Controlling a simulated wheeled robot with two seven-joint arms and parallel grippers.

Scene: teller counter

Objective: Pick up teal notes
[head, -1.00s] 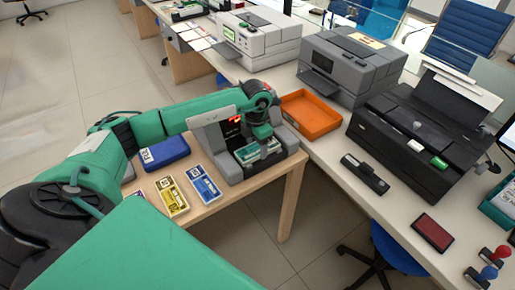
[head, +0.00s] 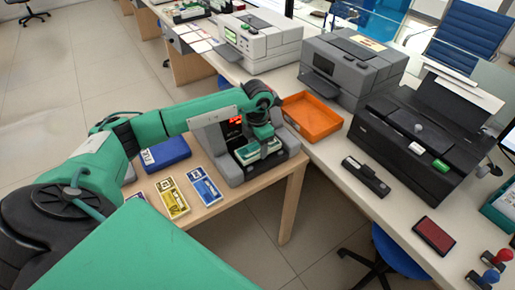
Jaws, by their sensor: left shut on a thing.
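The teal notes (head: 247,153) are a banded bundle in the bay of the grey counting machine (head: 232,177) on the wooden side table. My left gripper (head: 263,146) reaches down into the bay from above and is shut on the teal notes. The fingers and part of the bundle hide each other, so I cannot tell whether the bundle is clear of the machine's floor. My right gripper is not in view.
Yellow notes (head: 172,198) and blue notes (head: 205,187) lie left of the machine, with a blue case (head: 165,153) behind. An orange tray (head: 312,117), empty, stands on the counter at right. A black stapler-like device (head: 366,176) and a red pad (head: 434,236) lie nearer.

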